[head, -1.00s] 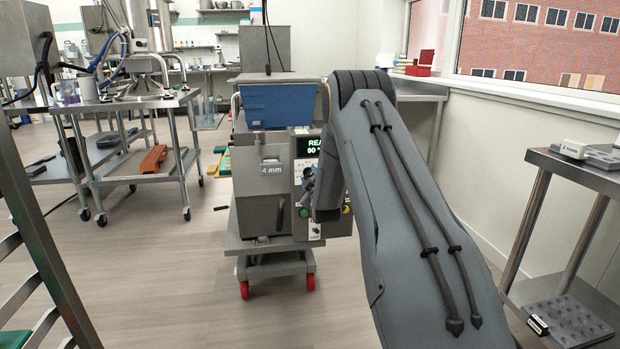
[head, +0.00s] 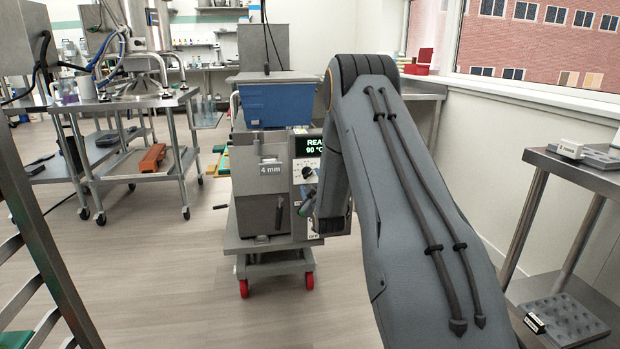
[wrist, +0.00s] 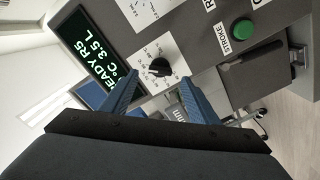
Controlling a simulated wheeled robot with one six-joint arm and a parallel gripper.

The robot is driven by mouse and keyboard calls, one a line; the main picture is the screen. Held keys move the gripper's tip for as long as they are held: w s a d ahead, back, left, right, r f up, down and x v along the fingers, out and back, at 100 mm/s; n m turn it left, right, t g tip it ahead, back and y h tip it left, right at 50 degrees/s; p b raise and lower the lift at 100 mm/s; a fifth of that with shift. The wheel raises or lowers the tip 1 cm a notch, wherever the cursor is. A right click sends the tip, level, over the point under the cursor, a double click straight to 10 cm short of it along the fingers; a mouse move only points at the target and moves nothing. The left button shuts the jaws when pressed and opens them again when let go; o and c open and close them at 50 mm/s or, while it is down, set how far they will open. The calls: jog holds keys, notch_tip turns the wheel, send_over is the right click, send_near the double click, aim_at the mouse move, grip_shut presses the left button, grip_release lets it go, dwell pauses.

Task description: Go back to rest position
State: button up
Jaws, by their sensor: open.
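My gripper (wrist: 152,98) is open in the wrist view, its two blue fingers apart with nothing between them. The depositor's control panel (wrist: 205,55) is in front of it, tilted in the picture. A black dial (wrist: 159,67) shows just beyond and between the fingertips; I cannot tell the exact gap. In the head view my arm reaches toward the depositor (head: 262,190), and my gripper (head: 305,200) is partly hidden beside its panel. The lit display (head: 308,145) reads READY in part and 90 °C.
The depositor stands on a cart with red wheels (head: 244,289). A steel table (head: 130,100) is at the left, a steel shelf table (head: 590,170) at the right. A rack (head: 40,240) stands at the near left. The floor (head: 170,290) between is clear.

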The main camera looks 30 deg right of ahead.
jog(key=shift+v, duration=1.2)
jog(key=s+a+r+m+g+y, duration=0.1)
jog(key=s+a+r+g+y, duration=0.2)
jog(key=a, duration=0.7)
jog(key=s+a+r+m+g+y, duration=0.1)
jog(key=s+a+g, duration=0.25)
jog(key=a, duration=0.65)
jog(key=s+a+r+m+g+y, duration=0.1)
jog(key=s+a+g, duration=0.45)
jog(key=s, duration=0.85)
jog(key=s+a+r+g+y, duration=0.1)
jog(key=s+a+r+g, duration=0.1)
jog(key=s+a, duration=0.85)
jog(key=s+d+r+g, duration=0.1)
jog(key=s+g, duration=0.2)
jog(key=s, duration=1.7)
jog(key=d+r+m+h+p, duration=0.1)
jog(key=d+r+m+p, duration=0.2)
jog(key=d+r+p, duration=0.6)
jog(key=r+p, duration=0.1)
jog(key=p, duration=0.9)
jog(key=shift+d+m, duration=0.35)
jog(key=shift+m, duration=0.05)
